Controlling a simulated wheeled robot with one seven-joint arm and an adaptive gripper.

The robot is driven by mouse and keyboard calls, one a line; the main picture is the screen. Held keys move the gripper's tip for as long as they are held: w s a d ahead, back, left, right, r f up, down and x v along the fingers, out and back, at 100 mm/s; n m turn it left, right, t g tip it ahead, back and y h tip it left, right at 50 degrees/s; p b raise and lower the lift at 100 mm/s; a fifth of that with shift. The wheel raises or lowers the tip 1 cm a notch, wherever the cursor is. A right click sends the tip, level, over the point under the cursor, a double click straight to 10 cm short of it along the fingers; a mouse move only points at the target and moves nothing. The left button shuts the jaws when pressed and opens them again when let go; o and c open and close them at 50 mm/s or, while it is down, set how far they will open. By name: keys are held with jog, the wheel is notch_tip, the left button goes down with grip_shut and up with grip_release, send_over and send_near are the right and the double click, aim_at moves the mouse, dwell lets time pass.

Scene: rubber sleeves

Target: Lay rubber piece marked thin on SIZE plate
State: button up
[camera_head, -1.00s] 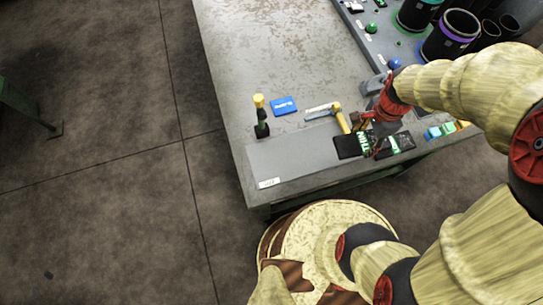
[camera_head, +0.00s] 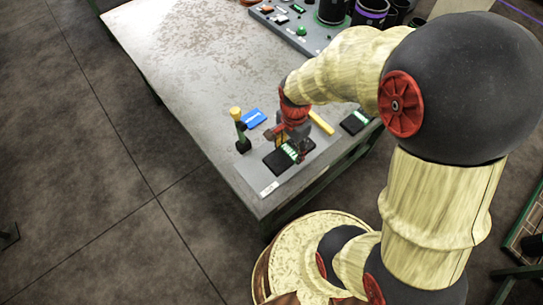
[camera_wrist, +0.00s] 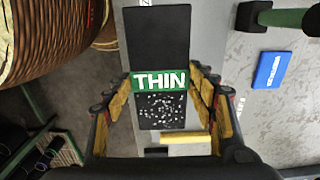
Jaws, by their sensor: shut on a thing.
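The rubber piece marked THIN (camera_wrist: 160,25) is a flat black strip with a green band lettered THIN and a speckled end. My gripper (camera_wrist: 161,80) is shut on it, with a finger at each side edge near the green band. In the head view the black piece (camera_head: 275,161) shows under my gripper (camera_head: 291,147), over the grey SIZE plate (camera_head: 248,172). The plate's small white label (camera_head: 269,188) lies at its near end, and the piece leaves it uncovered. Whether the piece touches the plate or hangs just above it, I cannot tell.
A black post with a yellow top (camera_head: 240,130) stands beside the plate, near a blue card (camera_head: 253,118). A yellow-handled tool (camera_head: 321,122) lies behind my gripper. Another black piece with a green label (camera_head: 356,122) lies to the right. Much of the left tabletop is clear.

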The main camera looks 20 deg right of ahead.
jog(key=w+a+f, duration=0.1)
jog(key=f, duration=0.1)
jog(key=w+a+f+b, duration=0.1)
jog(key=w+f, duration=0.1)
jog(key=w+a+f+b, duration=0.1)
jog(key=w, duration=0.1)
jog(key=shift+f, duration=0.4)
jog(key=shift+a+f, duration=0.15)
jog(key=shift+f, duration=0.05)
jog(key=shift+w+a+f+b, duration=0.15)
jog(key=shift+f+b, duration=0.1)
jog(key=shift+f, duration=0.6)
jog(key=shift+w+d+f+b, duration=0.1)
jog(key=shift+f+b, duration=0.15)
jog(key=shift+f, duration=0.6)
jog(key=shift+f, duration=0.2)
jog(key=o, duration=1.4)
jog(key=shift+r, duration=0.15)
